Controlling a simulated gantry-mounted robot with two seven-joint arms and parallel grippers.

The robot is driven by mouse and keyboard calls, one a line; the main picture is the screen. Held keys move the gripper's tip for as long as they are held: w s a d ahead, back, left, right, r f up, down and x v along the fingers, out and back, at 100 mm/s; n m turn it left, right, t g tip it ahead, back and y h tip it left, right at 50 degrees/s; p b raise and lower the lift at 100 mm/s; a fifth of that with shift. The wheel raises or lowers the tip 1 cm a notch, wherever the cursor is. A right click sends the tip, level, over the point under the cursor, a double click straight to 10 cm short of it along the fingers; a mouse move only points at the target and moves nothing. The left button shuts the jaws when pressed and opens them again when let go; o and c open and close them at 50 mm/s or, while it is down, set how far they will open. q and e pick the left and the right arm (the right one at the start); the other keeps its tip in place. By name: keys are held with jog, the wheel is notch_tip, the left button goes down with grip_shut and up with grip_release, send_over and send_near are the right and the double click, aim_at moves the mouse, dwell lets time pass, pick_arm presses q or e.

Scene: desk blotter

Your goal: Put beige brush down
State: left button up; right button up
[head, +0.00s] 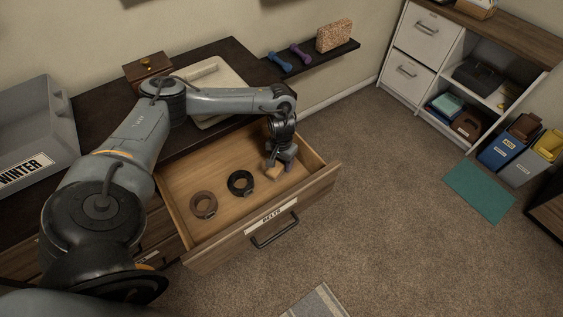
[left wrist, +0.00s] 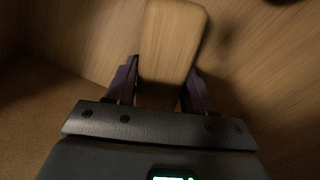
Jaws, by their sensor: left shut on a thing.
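The beige brush (head: 274,171) is a small light wooden block between the fingers of my left gripper (head: 279,166). In the left wrist view the brush (left wrist: 171,45) shows its wooden back, with the left gripper's fingers (left wrist: 159,88) shut on its two sides. The gripper points down inside the open drawer (head: 222,173), toward its right end. I cannot tell whether the brush touches the drawer floor. Its underside is hidden. My right gripper is not in view.
A brown rolled belt (head: 194,207) and a black rolled belt (head: 231,187) lie in the drawer, left of the gripper. A pale tray (head: 222,82) and a wooden box (head: 148,68) stand on the dark desk top behind. A grey WINTER bin (head: 35,120) stands at the left.

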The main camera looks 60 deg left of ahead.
pick_arm(q)
jog(key=o, duration=1.2)
jog(key=shift+f, duration=0.15)
notch_tip(320, 180, up, 11)
jog(key=p, duration=0.4)
jog(key=shift+r+p, duration=0.6)
jog(key=shift+r, duration=0.1)
